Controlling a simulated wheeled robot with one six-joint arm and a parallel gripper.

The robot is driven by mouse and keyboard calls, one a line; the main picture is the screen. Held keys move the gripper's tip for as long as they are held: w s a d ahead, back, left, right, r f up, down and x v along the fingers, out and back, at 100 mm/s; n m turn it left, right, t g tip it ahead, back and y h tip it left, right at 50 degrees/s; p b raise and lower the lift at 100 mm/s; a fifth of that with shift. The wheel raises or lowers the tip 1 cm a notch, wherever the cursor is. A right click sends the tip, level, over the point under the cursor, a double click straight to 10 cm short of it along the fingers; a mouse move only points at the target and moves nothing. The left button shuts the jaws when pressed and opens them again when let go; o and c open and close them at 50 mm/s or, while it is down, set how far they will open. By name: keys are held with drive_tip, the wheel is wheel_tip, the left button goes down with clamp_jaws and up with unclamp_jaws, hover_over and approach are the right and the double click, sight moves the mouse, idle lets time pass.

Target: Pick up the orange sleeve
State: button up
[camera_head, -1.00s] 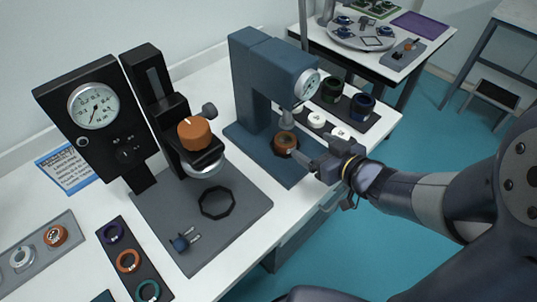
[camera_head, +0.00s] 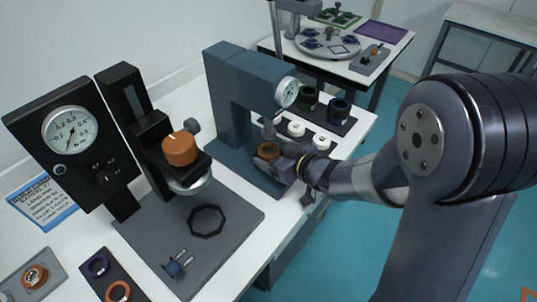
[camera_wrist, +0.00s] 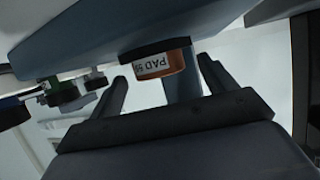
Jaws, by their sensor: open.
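The orange sleeve (camera_head: 268,151) stands on the base of the blue press, under its ram. In the wrist view the sleeve (camera_wrist: 165,64) shows a white label reading "PAD" and a partly unclear number. My gripper (camera_head: 274,157) is low at the press, close against the sleeve's right side. In the wrist view my gripper (camera_wrist: 165,74) is open, one finger to each side of the sleeve in the picture. A gap shows on both sides; I cannot tell how deep the sleeve sits between the fingers.
The blue press (camera_head: 226,100) stands directly behind the sleeve. A black press with an orange knob (camera_head: 180,149) stands to the left. A blue floor lies in front of the table.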

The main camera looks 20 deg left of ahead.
drive_tip(key=shift+w+a+f, duration=0.2)
drive_tip(key=shift+w+a, duration=0.15)
drive_tip(key=shift+a, duration=0.2)
drive_tip(key=shift+c, duration=0.3)
drive_tip(key=c, duration=1.1)
